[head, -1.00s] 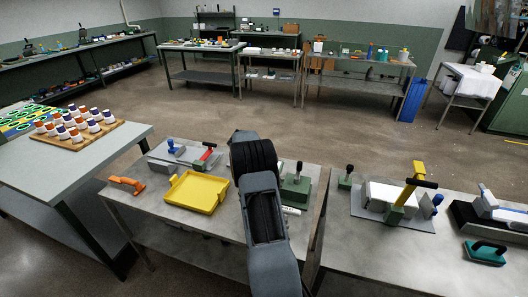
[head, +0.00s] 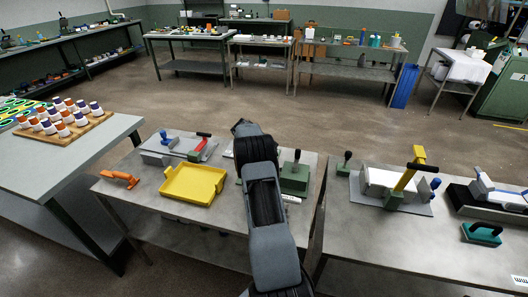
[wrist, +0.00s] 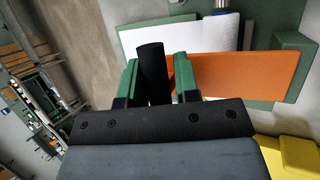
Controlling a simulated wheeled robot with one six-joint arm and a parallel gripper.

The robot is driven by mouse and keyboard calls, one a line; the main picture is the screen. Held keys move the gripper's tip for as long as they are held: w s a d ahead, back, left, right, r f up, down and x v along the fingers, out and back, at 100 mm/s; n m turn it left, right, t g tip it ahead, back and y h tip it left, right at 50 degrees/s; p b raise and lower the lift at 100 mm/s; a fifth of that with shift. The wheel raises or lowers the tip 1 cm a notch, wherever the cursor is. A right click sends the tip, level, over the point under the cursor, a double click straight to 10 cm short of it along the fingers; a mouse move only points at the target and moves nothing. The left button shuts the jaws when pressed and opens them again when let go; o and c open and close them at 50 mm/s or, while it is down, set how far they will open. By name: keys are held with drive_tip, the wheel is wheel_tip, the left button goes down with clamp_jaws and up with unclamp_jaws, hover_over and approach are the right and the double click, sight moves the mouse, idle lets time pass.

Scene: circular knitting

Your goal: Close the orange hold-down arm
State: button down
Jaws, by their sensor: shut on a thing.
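The orange hold-down arm (wrist: 240,78) shows its broad face in the wrist view, stretching right from a black handle (wrist: 152,68). My gripper (wrist: 158,75) has its two green fingers on either side of this handle and is shut on it. The arm lies in front of a white sheet or block (wrist: 190,38) in this view. I cannot tell whether it touches the white surface or stands above it. In the head view my own arm hides my fingers and the orange arm.
A yellow tray (head: 193,186) sits left of my arm and also shows in the wrist view (wrist: 298,152). A red arm on a grey fixture (head: 198,148) stands behind it. A green block with a black knob (head: 294,177) stands right. An orange tool (head: 119,178) lies left.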

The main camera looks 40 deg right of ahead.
drive_tip(key=shift+d, duration=0.1)
drive_tip(key=c, duration=1.3)
unclamp_jaws()
drive_tip(key=o, duration=0.3)
drive_tip(key=shift+w+d+f, duration=0.1)
drive_tip(key=shift+d, duration=0.05)
drive_tip(key=b+v, duration=0.2)
drive_tip(key=v, duration=1.2)
